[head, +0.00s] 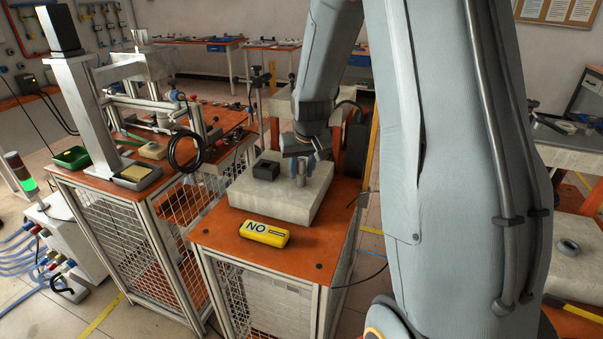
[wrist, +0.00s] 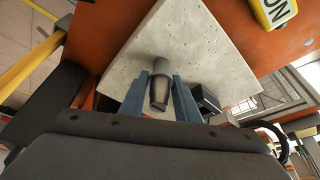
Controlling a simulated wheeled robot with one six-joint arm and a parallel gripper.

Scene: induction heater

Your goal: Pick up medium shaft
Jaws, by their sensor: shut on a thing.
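The medium shaft (wrist: 159,92) is a dark grey stepped metal cylinder. In the wrist view it sits between the two blue fingers of my gripper (wrist: 160,77), which is shut on it. In the head view my gripper (head: 302,164) points down at the pale stone-like block (head: 278,205), with the shaft (head: 301,180) showing small between its fingers. The block also shows in the wrist view (wrist: 200,50). I cannot tell whether the shaft's lower end touches the block.
A black box (head: 266,170) stands on the block beside my gripper; it also shows in the wrist view (wrist: 207,98). A bench with a press and a black cable (head: 187,150) stands left.

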